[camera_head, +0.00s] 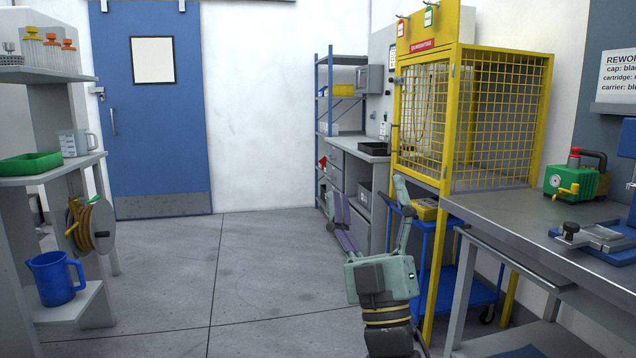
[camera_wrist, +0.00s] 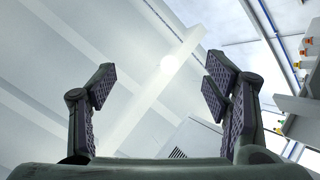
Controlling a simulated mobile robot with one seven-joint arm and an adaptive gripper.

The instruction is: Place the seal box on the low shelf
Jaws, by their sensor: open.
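My gripper (camera_head: 368,205) is in the lower middle of the head view, raised over the floor with its fingers pointing up. It is open and nothing is between its fingers. In the wrist view the two fingers (camera_wrist: 160,95) stand wide apart with only ceiling and wall behind them. I cannot make out a seal box in either view. A shelf unit (camera_head: 80,183) stands at the left; its low shelf (camera_head: 75,303) carries a blue jug (camera_head: 56,278). A second, blue-framed rack (camera_head: 318,125) stands far back; its small contents are hard to tell.
A grey workbench (camera_head: 500,215) with a green device (camera_head: 577,180) is at the right. A yellow mesh cage (camera_head: 470,130) stands behind it, with a blue cart (camera_head: 470,300) beneath. A green tray (camera_head: 30,163) sits on the left unit. The floor (camera_head: 215,270) between is clear towards the blue door (camera_head: 158,150).

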